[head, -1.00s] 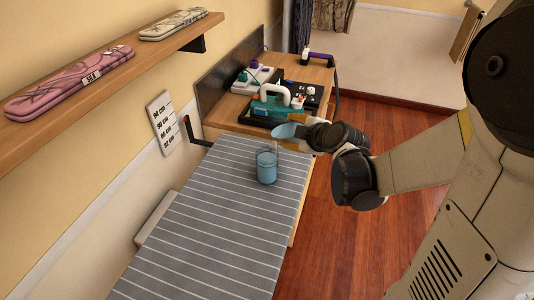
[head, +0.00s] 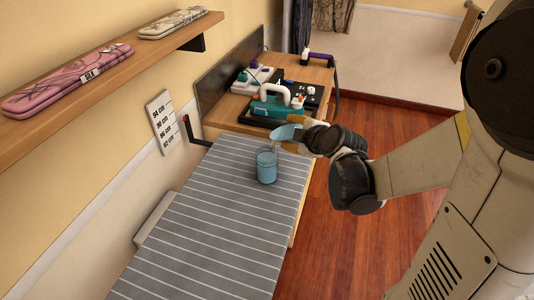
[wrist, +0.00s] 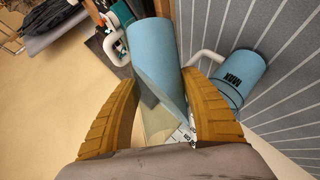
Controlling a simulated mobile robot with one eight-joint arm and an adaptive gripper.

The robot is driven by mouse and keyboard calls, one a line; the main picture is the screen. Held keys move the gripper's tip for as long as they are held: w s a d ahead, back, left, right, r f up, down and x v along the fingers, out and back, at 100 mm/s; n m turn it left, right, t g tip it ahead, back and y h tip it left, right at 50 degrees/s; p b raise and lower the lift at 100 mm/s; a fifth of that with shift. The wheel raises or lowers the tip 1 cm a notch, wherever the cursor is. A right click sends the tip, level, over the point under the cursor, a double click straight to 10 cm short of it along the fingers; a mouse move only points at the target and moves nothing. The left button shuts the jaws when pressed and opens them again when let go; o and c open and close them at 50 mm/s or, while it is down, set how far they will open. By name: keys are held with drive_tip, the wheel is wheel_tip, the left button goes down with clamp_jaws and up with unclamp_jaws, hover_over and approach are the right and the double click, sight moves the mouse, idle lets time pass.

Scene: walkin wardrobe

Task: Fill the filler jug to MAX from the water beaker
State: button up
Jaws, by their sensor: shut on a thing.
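The filler jug (head: 267,168) is a blue cup standing upright on the striped board. In the wrist view the jug (wrist: 243,70) shows a black MAX mark and a pale handle. My gripper (head: 299,136) is shut on the water beaker (head: 284,132), a light-blue vessel held tilted above and just right of the jug's rim. In the wrist view the beaker (wrist: 152,48) lies between the orange fingers of my gripper (wrist: 162,85). The water level in the jug and any stream between the two are too small to tell.
The grey striped board (head: 215,225) is clear in front of the jug. Behind it, a wooden table (head: 234,107) holds a teal, white-handled appliance (head: 270,106) and other devices. A wall shelf (head: 120,72) with two cases juts out at upper left. Open wooden floor lies right.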

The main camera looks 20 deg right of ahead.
drive_tip(key=shift+f+n+b, duration=0.3)
drive_tip(key=shift+f+b, duration=0.25)
idle(0.9)
drive_tip(key=shift+r+h, duration=0.2)
drive_tip(key=shift+h, duration=0.2)
idle(0.7)
